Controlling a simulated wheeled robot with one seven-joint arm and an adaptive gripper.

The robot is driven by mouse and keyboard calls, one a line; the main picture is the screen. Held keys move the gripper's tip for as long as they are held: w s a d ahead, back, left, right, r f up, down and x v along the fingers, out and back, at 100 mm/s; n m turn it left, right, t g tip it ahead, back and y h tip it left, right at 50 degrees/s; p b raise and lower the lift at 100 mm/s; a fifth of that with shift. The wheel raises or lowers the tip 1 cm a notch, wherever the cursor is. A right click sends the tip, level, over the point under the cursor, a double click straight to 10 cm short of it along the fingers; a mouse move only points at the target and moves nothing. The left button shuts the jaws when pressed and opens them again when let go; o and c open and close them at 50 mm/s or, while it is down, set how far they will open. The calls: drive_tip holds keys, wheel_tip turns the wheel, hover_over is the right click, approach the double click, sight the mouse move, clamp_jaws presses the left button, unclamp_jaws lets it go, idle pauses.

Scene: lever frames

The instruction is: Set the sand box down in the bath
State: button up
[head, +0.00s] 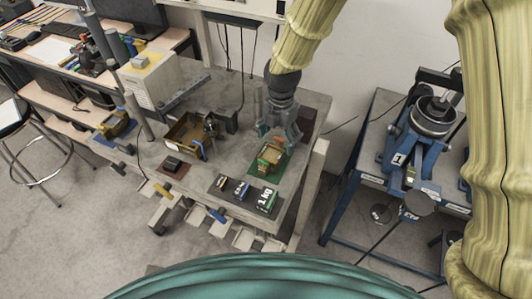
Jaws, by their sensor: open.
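A small tan, box-like thing (271,154), which looks like the sand box, sits on a green mat (268,175) near the right side of the grey table. My gripper (277,136) points down at its far end, with grey fingers spread apart. I cannot tell whether the fingers touch the box. A brown open-topped box (178,131) stands to the left on the same table, with a dark device at its right side. I cannot tell for sure whether this is the bath.
A dark mat (226,195) with several weights lies at the table's front. A small black block (172,163) sits on a dark red mat at left. A pale cabinet (150,78) stands at the back left. A blue-framed bench (345,205) is right, across a floor gap.

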sight(271, 155)
drive_tip(key=shift+n, duration=0.8)
drive_tip(key=f+b, duration=0.1)
drive_tip(key=a+f+b, duration=0.1)
drive_tip(key=f+b, duration=0.1)
drive_tip(key=a+f+b, duration=0.1)
drive_tip(key=shift+w+f+b, duration=0.25)
drive_tip(key=shift+b, duration=0.1)
drive_tip(key=shift+f+b, duration=0.85)
drive_tip(key=shift+f, duration=1.55)
drive_tip(key=c, duration=1.2)
drive_tip(key=shift+r+p, duration=3)
drive_tip(key=shift+r, duration=0.8)
drive_tip(key=shift+w+d, duration=0.1)
